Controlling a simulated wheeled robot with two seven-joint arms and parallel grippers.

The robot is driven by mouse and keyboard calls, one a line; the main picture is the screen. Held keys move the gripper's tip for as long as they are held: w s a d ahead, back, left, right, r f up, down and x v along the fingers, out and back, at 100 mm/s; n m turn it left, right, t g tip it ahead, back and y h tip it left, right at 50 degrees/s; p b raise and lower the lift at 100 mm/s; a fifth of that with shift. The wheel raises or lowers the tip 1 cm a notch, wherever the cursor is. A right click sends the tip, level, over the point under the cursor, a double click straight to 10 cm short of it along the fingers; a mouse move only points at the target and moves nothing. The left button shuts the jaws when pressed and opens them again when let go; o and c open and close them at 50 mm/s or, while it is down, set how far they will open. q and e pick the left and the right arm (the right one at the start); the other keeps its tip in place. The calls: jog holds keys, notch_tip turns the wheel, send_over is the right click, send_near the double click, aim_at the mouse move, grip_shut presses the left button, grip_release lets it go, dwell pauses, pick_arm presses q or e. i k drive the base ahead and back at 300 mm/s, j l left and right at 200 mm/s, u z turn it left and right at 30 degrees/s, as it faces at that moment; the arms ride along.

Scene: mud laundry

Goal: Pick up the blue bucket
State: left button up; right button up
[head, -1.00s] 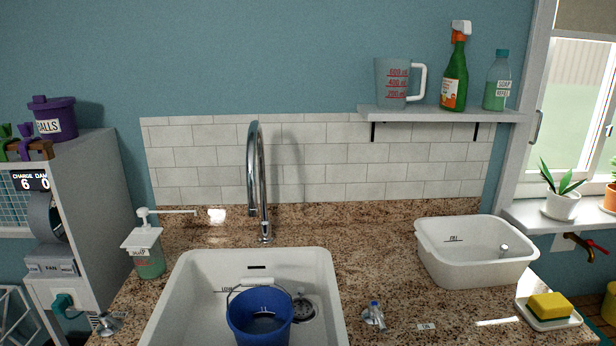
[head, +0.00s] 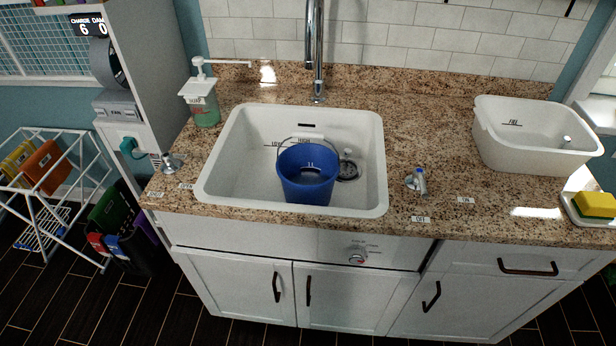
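The blue bucket (head: 306,186) stands upright inside the white sink (head: 232,185) in the granite counter. Its thin handle (head: 307,141) is raised and leans toward the back of the sink. The bucket's inside shows dark blue with a small marking; I cannot tell whether it holds water. Neither of my grippers shows in the head view.
A chrome faucet (head: 315,50) rises behind the sink. A soap dispenser (head: 203,100) stands at the back left corner. A tap knob (head: 418,181) sits right of the sink. A white basin (head: 535,140) and yellow sponge (head: 594,204) are farther right. A drying rack (head: 55,190) stands left.

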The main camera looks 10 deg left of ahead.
aim_at(307, 172)
jog(key=z, duration=1.6)
jog(key=k+j, duration=0.85)
jog(key=j, duration=0.15)
